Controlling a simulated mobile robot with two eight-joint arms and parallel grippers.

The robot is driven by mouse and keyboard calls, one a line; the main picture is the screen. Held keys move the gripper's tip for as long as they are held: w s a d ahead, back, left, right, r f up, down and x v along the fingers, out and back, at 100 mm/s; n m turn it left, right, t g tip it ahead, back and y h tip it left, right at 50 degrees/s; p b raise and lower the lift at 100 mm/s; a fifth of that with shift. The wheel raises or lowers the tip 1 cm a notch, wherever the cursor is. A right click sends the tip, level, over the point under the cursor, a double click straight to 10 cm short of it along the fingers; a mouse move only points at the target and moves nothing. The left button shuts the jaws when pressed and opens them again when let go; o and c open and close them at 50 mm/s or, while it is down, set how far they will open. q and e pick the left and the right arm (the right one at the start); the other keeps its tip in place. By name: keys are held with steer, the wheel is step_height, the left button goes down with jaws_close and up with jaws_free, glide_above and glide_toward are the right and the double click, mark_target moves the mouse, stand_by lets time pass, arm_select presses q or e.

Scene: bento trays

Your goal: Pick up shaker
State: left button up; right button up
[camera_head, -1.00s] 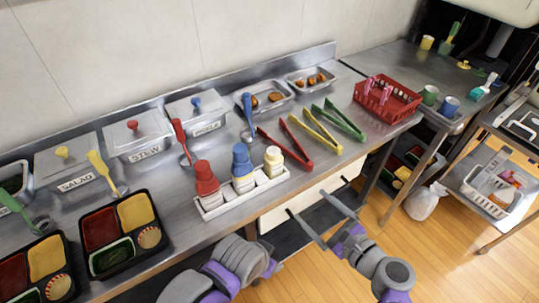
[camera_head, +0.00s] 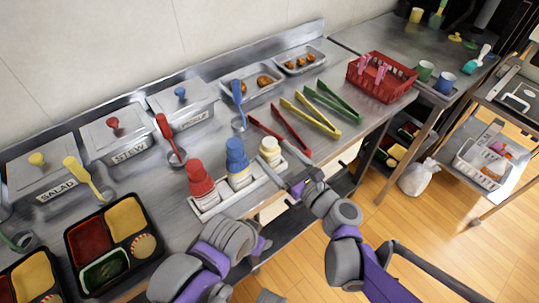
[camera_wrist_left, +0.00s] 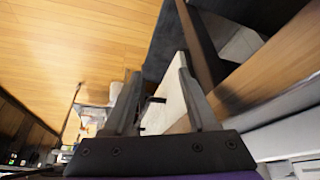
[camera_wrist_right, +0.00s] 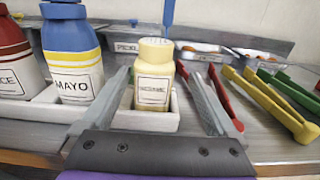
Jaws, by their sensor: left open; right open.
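The shaker (camera_head: 269,150) is a small cream bottle with a pale cap and a dark-framed label. It stands upright in the right end of a white holder (camera_head: 236,201), beside the mayo bottle (camera_head: 238,165). My right gripper (camera_head: 281,161) is open and empty, just in front of the shaker. In the right wrist view the shaker (camera_wrist_right: 154,88) appears between the two spread fingers; I cannot tell whether they touch it. My left gripper (camera_wrist_left: 158,68) is open and empty, with floor and counter-side panels beyond it.
A red sauce bottle (camera_head: 201,182) stands left of the mayo. Red tongs (camera_head: 290,132), yellow tongs (camera_head: 312,118) and green tongs (camera_head: 337,105) lie to the right. A blue-handled ladle (camera_head: 239,105) is behind. A filled black bento tray (camera_head: 142,277) is at left.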

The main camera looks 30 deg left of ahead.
mark_target(262, 146)
steer(key=x, duration=0.5)
steer(key=shift+s+a, duration=0.3)
jaws_close()
